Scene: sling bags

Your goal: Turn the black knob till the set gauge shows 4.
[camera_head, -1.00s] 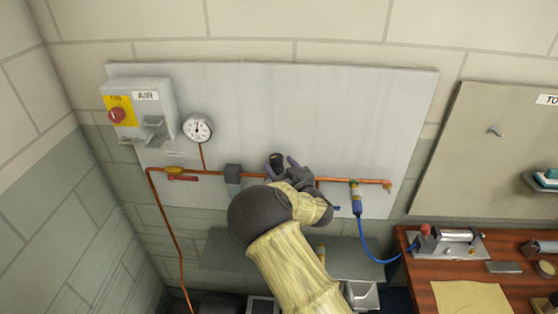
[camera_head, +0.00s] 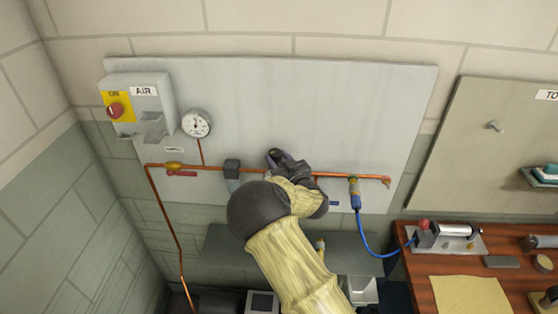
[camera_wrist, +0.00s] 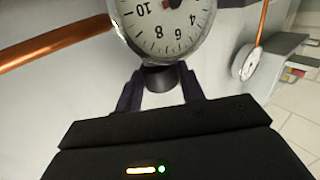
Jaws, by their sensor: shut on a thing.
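The black knob (camera_wrist: 160,78) is between the two fingers of my gripper (camera_wrist: 161,92) in the wrist view, directly below the set gauge. My gripper is shut on it. The set gauge (camera_wrist: 165,30) has a white dial with black numbers, appearing upside down; 10, 8, 6 and 4 can be made out. Its top is cut off by the picture edge. A bit of red shows at its hub, but where the needle points cannot be told. In the head view my gripper (camera_head: 287,161) is at the copper pipe, and my arm hides the knob and set gauge.
Another round gauge (camera_head: 196,124) is on the grey panel (camera_head: 330,100), beside the AIR switch box (camera_head: 137,104). The copper pipe (camera_head: 345,178) runs across the panel to a blue hose (camera_head: 366,238). A wooden bench (camera_head: 420,285) stands at the right.

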